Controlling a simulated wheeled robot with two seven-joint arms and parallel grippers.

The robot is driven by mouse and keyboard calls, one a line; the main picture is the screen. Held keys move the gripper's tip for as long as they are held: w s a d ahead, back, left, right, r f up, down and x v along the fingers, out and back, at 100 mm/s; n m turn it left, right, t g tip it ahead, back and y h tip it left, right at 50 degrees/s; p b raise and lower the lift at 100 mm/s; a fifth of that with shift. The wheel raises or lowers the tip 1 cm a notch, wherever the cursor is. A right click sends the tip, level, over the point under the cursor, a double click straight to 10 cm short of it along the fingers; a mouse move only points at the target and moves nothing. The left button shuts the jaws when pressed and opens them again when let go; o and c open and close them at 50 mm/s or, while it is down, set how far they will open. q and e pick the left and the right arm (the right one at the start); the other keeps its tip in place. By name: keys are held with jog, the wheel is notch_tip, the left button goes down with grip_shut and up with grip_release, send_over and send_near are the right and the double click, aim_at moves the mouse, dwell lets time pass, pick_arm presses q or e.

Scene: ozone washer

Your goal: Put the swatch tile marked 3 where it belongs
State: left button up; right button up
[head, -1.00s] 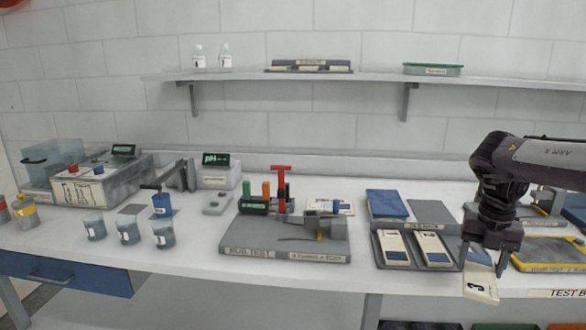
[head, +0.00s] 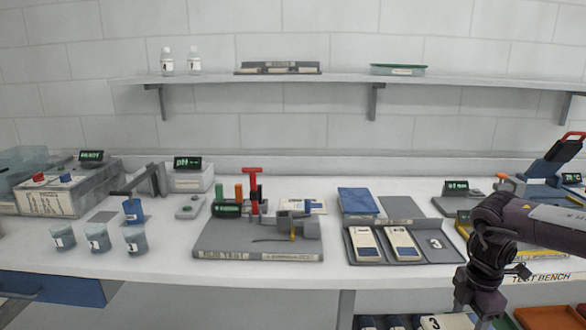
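The swatch tile marked 3 (head: 447,321) shows at the bottom edge of the head view, partly cut off, with its white numbered end pointing left. My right gripper (head: 478,308) is at the tile's right end and appears shut on it, below the front edge of the bench. My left gripper is not in view.
A grey rub test base (head: 258,252) with a clamp stands left of the tray. A blue pad (head: 357,201) lies behind the tray. Beakers (head: 97,238) stand at left. A wall shelf (head: 270,79) runs above. A yellow-edged station is at right, partly behind my arm.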

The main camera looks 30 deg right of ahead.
jog(key=a+f+m, duration=0.1)
jog(key=a, duration=0.1)
jog(key=w+a+f+m, duration=0.1)
jog(key=a, duration=0.1)
jog(key=a+f+m, duration=0.1)
jog(key=a, duration=0.1)
jog(key=shift+w+a+f, duration=0.1)
jog(key=shift+w+f, duration=0.2)
jog(key=shift+w, duration=0.05)
jog(key=w+a+r+m+p, duration=0.1)
jog(key=w+a+m, duration=0.3)
jog(key=a, duration=0.9)
jog(key=w+a+r+m+p, duration=0.15)
jog(key=w+a, duration=0.35)
jog(key=a, duration=0.9)
jog(key=w+a+r+m, duration=0.3)
jog(key=a+r+m, duration=0.1)
jog(key=a+r, duration=0.1)
jog(key=shift+a+r+m, duration=0.25)
jog(key=shift+r+m, duration=0.1)
jog(key=shift+r, duration=0.45)
